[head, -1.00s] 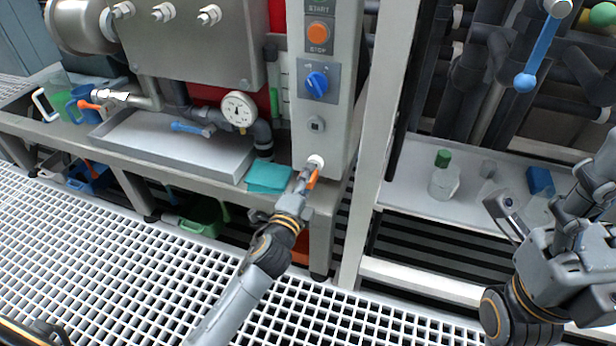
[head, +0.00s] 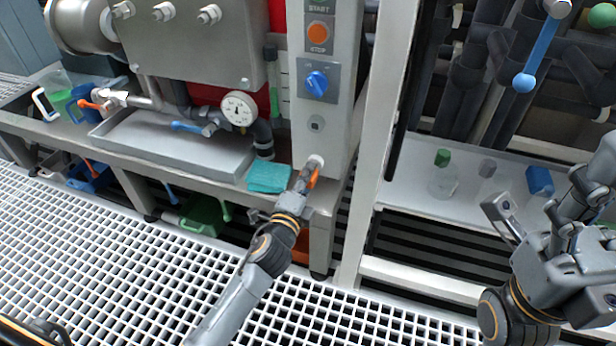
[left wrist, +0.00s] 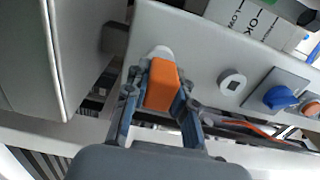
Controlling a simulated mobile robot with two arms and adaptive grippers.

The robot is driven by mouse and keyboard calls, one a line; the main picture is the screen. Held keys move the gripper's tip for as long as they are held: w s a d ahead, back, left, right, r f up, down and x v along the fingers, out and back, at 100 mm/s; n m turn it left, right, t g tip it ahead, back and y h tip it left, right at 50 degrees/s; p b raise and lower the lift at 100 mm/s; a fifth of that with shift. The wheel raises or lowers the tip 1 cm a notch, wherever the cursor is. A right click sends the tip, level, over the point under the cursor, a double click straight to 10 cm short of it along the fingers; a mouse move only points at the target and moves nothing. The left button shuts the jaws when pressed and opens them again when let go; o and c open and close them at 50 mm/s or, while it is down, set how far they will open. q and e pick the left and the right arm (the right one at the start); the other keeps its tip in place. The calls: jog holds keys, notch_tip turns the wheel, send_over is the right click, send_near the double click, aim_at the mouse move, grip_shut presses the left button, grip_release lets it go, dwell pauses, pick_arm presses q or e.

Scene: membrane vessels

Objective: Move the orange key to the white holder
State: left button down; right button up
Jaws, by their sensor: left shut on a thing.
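The orange key (left wrist: 162,85) is between the two fingers of my left gripper (left wrist: 158,102), which is shut on it. In the head view the key (head: 313,179) shows as a small orange patch at the tip of my left gripper (head: 304,180). The round white holder (head: 316,161) is low on the front of the grey control column. In the left wrist view the holder (left wrist: 160,52) is partly hidden directly behind the key. I cannot tell whether they touch. My right gripper (head: 545,205) is at the right with its fingers apart and empty.
The control column (head: 328,135) carries a blue rotary switch (head: 316,83) and an orange stop button (head: 318,33). A folded teal cloth (head: 268,177) lies on the bench just left of my left gripper. A clear bottle (head: 442,182) stands on the right shelf.

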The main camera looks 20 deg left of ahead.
dwell(0.5)
pick_arm(q)
jog(key=shift+w, duration=0.55)
jog(key=c, duration=1)
grip_release()
jog(key=s, duration=1.2)
jog(key=shift+a, duration=0.2)
